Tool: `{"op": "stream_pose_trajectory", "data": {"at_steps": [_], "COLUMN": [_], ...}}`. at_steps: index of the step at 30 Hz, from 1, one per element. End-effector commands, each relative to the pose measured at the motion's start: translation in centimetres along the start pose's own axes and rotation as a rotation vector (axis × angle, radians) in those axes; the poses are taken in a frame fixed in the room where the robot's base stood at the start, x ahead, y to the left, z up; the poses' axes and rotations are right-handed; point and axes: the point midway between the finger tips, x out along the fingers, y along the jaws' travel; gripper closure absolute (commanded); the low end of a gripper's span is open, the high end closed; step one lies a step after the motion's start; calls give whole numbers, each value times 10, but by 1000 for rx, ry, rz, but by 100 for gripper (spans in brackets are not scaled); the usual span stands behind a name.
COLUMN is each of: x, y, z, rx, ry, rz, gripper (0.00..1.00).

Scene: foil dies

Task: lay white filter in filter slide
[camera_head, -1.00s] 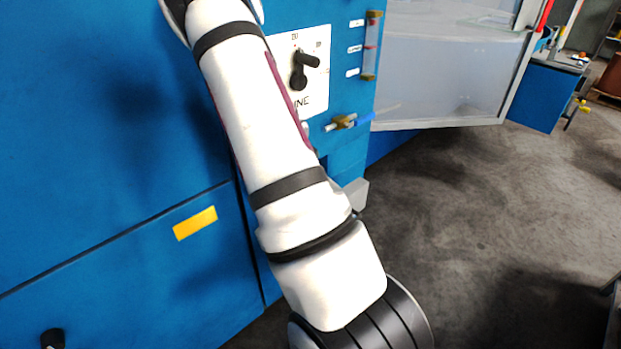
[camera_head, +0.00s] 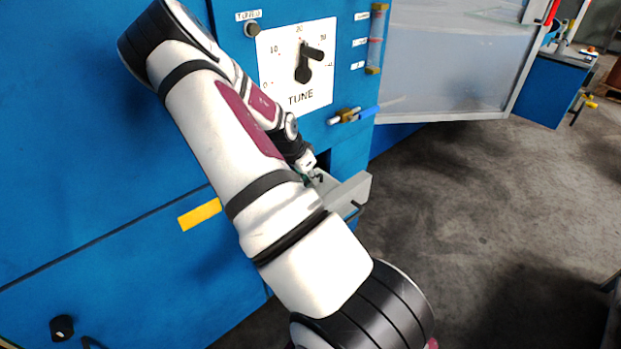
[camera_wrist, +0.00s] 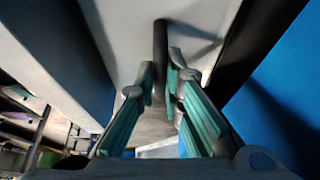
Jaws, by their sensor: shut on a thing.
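My gripper (camera_head: 312,179) is at the grey slide (camera_head: 345,192), which sticks out of the blue machine's front below the tune dial. In the wrist view, my gripper (camera_wrist: 162,78) has its teal-padded fingers closed around a dark upright bar (camera_wrist: 160,38). The bar stands against a pale grey panel (camera_wrist: 125,35), with its shadow to the right. I cannot tell whether this panel belongs to the filter slide. I do not make out the white filter in either view.
The blue machine wall (camera_head: 100,120) runs along the left. The tune dial (camera_head: 303,65) and a brass valve (camera_head: 347,115) are above the slide. A clear-paned door (camera_head: 450,60) stands open at the right. The grey floor (camera_head: 480,210) there is open.

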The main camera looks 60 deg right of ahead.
Motion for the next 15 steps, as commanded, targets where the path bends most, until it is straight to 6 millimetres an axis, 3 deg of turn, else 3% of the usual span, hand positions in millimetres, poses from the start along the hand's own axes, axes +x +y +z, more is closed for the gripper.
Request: {"op": "stream_pose_trajectory", "data": {"at_steps": [15], "x": [10], "y": [0], "z": [4], "rx": [0], "ry": [1], "rz": [-1], "gripper": [100]}}
